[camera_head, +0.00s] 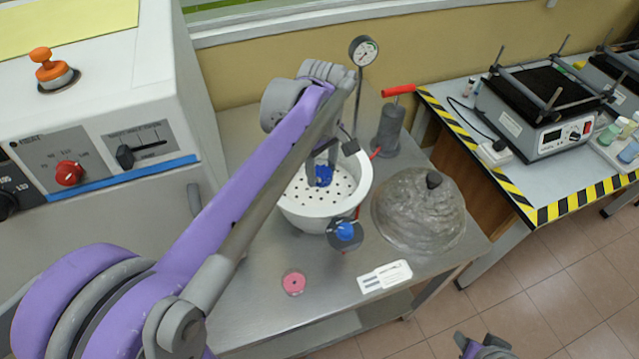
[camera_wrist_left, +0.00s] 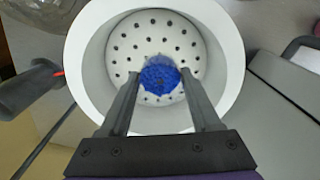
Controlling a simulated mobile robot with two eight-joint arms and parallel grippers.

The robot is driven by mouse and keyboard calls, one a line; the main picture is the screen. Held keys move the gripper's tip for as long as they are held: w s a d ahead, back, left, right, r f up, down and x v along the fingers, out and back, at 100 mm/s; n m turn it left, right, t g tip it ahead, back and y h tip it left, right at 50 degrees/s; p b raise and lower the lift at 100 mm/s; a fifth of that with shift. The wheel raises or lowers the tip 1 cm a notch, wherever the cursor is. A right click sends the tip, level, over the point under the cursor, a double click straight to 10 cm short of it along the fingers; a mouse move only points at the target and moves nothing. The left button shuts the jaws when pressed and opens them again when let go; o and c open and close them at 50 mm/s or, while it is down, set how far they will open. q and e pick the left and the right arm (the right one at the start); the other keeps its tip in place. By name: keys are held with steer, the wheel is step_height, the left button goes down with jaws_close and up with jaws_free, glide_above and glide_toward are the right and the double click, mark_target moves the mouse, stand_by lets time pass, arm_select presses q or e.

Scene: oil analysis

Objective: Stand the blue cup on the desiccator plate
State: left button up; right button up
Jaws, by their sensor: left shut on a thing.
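The blue cup (camera_head: 323,175) is between the fingers of my left gripper (camera_head: 324,163), inside the white desiccator bowl (camera_head: 306,216). The left wrist view shows the blue cup (camera_wrist_left: 161,74) from above between both fingertips, over the white perforated desiccator plate (camera_wrist_left: 150,42). My left gripper (camera_wrist_left: 162,88) is shut on it. Whether the cup's base touches the plate cannot be told. The plate (camera_head: 343,184) shows around the cup in the head view. My right gripper (camera_head: 485,345) is partly visible at the bottom edge, far from the bowl; its fingers are not clear.
The translucent lid (camera_head: 420,218) lies right of the bowl. A blue-knobbed valve (camera_head: 345,231) sticks out in front. A hand pump (camera_head: 388,128) and gauge (camera_head: 363,51) stand behind. A pink disc (camera_head: 293,282) and white label (camera_head: 385,277) lie on the metal table (camera_head: 250,305).

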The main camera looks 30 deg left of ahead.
mark_target(322, 174)
arm_select(q)
step_height(322, 174, down, 3)
steer(key=shift+s+d+f, duration=0.1)
steer(key=shift+s, duration=0.05)
steer(key=shift+f, duration=2.15)
steer(key=shift+f+b, duration=0.15)
steer(key=shift+b, duration=0.2)
steer(key=o, duration=1.4)
step_height(322, 174, up, 12)
steer(key=shift+r+p, duration=0.2)
steer(key=shift+p, duration=0.45)
